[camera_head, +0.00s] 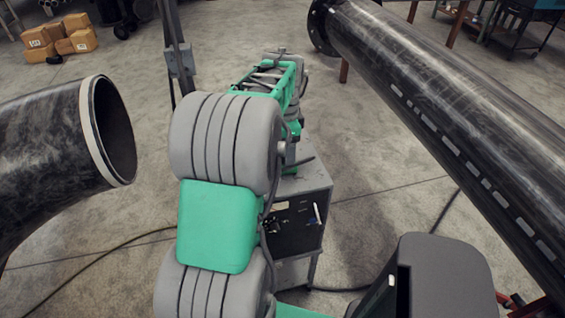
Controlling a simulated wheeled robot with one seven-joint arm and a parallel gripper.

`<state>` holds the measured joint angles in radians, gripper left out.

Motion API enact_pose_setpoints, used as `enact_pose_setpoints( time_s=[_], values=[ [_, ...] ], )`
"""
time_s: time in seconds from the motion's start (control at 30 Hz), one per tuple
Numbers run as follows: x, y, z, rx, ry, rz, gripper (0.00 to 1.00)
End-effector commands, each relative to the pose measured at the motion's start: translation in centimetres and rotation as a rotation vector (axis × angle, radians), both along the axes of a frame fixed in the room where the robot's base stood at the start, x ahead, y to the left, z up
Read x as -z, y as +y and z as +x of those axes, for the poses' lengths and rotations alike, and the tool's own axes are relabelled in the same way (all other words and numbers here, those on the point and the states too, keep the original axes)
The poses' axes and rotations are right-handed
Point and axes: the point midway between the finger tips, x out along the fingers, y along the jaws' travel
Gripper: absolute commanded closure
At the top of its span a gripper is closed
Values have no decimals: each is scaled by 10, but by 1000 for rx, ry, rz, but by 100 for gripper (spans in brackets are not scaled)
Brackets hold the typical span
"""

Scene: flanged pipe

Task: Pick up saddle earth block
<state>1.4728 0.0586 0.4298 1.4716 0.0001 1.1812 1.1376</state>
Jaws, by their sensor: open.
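I cannot pick out the saddle earth block in this view. My green and grey arm fills the middle and reaches away over a grey metal cabinet (317,200). My arm covers much of the cabinet's top. My gripper is not visible; the far arm links hide that area. A dark recess on the cabinet's front holds small dark items (272,225), too small to name, and a slim white and blue item (317,213).
A large black pipe (440,90) with a flange (320,27) crosses the right side. A black pipe elbow (50,150) with a pale rim stands at left. A dark post (178,50) rises behind my arm. Cables (100,255) lie on the floor. Cardboard boxes (60,38) sit far left.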

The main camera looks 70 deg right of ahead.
Motion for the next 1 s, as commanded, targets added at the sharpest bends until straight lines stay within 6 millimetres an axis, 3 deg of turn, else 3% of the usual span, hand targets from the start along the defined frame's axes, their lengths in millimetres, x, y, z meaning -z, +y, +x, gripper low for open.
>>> enact_pose_setpoints(
  time_s=[0.2, 0.47, 1.0],
  values=[
    [35, 0, -4, 1, 0, 2, 29],
    [40, 0, -2, -2, 0, 0, 30],
    [40, 0, -2, -4, 0, 0, 74]
  ],
)
